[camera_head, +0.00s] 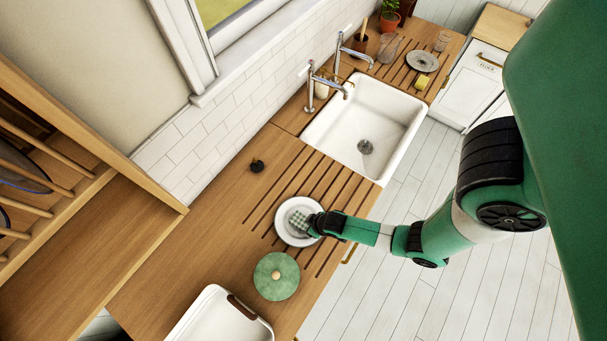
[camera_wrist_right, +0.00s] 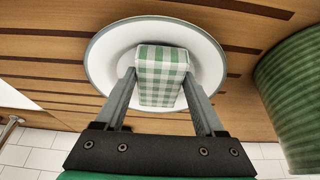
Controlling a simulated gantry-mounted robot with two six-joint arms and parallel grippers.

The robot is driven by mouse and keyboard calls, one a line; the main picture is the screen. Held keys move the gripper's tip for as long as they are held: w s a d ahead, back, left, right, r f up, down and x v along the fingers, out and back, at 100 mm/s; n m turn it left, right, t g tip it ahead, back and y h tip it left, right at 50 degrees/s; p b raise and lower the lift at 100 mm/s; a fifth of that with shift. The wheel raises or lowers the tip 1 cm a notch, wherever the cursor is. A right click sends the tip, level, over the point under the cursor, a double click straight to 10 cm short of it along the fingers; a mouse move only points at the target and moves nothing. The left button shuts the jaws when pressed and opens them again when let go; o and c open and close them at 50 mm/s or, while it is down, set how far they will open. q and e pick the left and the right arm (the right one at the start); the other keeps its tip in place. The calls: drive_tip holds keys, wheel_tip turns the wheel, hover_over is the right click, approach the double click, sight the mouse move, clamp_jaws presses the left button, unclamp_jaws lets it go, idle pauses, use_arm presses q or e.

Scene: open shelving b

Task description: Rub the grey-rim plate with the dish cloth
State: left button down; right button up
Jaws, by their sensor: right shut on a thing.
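The grey-rim plate (camera_head: 285,234) is white and lies on the grooved part of the wooden counter; it also shows in the right wrist view (camera_wrist_right: 107,52). The dish cloth (camera_head: 297,219) is a folded green-and-white checked pad over the plate's middle. In the right wrist view the cloth (camera_wrist_right: 161,75) sits between the two fingers of my right gripper (camera_wrist_right: 161,90), which is shut on it. The cloth hides the middle of the plate, and I cannot tell whether it touches the plate. The right gripper (camera_head: 311,224) reaches in from the right. My left gripper is not in view.
A green round lidded pot (camera_head: 277,277) stands just below the plate, with a white tray (camera_head: 215,318) further down. A small black object (camera_head: 257,166) lies up-left. The sink (camera_head: 366,128) is up-right, with a yellow sponge (camera_head: 422,82) and a grey dish (camera_head: 422,61) beyond.

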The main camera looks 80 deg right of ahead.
sight(301, 218)
drive_tip(key=shift+f, duration=0.15)
drive_tip(key=shift+w+d+b, duration=0.2)
drive_tip(key=shift+w+d, duration=0.25)
drive_tip(key=shift+w, duration=0.35)
drive_tip(key=shift+w+d+b, duration=0.15)
drive_tip(key=shift+w+d, duration=0.3)
drive_tip(key=shift+w, duration=0.3)
drive_tip(key=shift+s+d, duration=0.2)
drive_tip(key=shift+d, duration=0.15)
drive_tip(key=shift+s+a+p, duration=0.35)
drive_tip(key=shift+s+a, duration=0.15)
drive_tip(key=shift+s, duration=0.3)
drive_tip(key=shift+s+a+p, duration=0.35)
drive_tip(key=shift+s+a, duration=0.1)
drive_tip(key=shift+s, duration=0.35)
drive_tip(key=shift+w+d+b, duration=0.25)
drive_tip(key=shift+w+d, duration=0.25)
drive_tip(key=shift+w, duration=0.3)
drive_tip(key=shift+w+d+b, duration=0.2)
drive_tip(key=shift+w+d, duration=0.25)
drive_tip(key=shift+w, duration=0.35)
